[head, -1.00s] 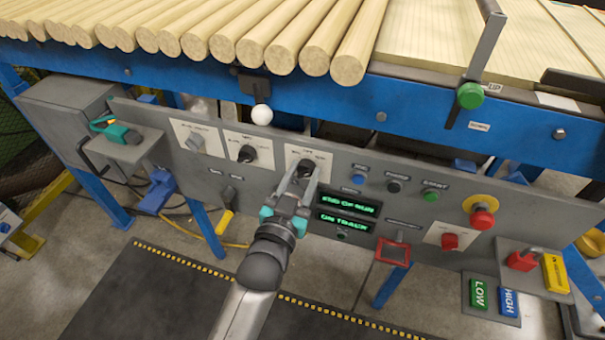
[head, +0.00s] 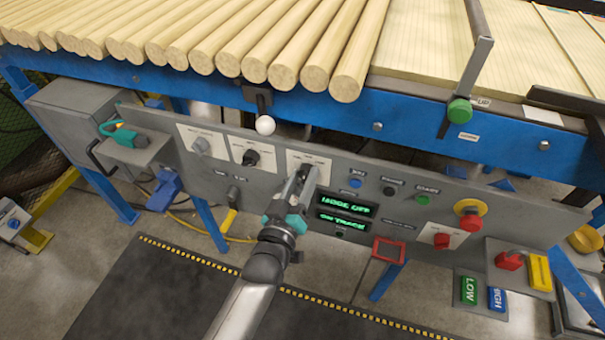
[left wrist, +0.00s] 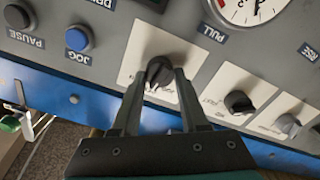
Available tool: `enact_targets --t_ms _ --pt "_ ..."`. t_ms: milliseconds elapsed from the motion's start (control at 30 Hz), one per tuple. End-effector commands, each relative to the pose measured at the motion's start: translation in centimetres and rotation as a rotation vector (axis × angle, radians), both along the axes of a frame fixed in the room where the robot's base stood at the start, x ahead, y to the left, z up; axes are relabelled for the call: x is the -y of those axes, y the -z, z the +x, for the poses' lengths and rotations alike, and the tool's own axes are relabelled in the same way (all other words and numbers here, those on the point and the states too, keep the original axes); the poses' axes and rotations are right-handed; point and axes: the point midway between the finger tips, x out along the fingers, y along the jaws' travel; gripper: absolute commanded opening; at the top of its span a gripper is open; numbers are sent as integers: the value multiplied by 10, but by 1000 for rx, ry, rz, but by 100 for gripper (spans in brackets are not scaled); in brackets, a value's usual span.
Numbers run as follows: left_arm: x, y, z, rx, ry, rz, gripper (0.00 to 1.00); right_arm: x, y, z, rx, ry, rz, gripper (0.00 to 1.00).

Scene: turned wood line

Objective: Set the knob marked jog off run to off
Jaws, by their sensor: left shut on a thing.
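The black knob (left wrist: 158,72) sits on a white plate (left wrist: 140,55) in the left wrist view. The plate's lettering is too small and too covered to read. My left gripper (left wrist: 160,82) is shut on the knob, one finger on each side. In the head view my left gripper (head: 298,182) is at the same white plate (head: 319,163) and largely hides the knob. The upper green display (head: 346,205) appears to read MODE OFF, and the lower one (head: 343,220) ON TRACK. My right gripper is not in view.
Another black knob (head: 251,158) and a grey knob (head: 201,146) are left of my gripper. Blue (head: 355,184), black (head: 389,191) and green (head: 423,199) buttons and a red mushroom button (head: 469,222) are to the right. A white ball-ended lever (head: 265,125) is above.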

Motion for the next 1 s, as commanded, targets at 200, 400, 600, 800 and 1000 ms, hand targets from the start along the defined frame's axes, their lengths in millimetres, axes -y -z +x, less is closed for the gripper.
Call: enact_targets --t_ms 200,400,600,800,1000 --pt "-1 0 0 -34 0 -105 0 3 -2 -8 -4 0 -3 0" --pt "-1 0 0 -50 0 -154 0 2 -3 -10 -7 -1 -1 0" --pt "-1 1 0 -55 0 -168 0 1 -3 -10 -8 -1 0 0" --pt "-1 1 0 -56 0 -168 0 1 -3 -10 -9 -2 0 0" --pt "-1 1 0 -56 0 -168 55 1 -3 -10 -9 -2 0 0"
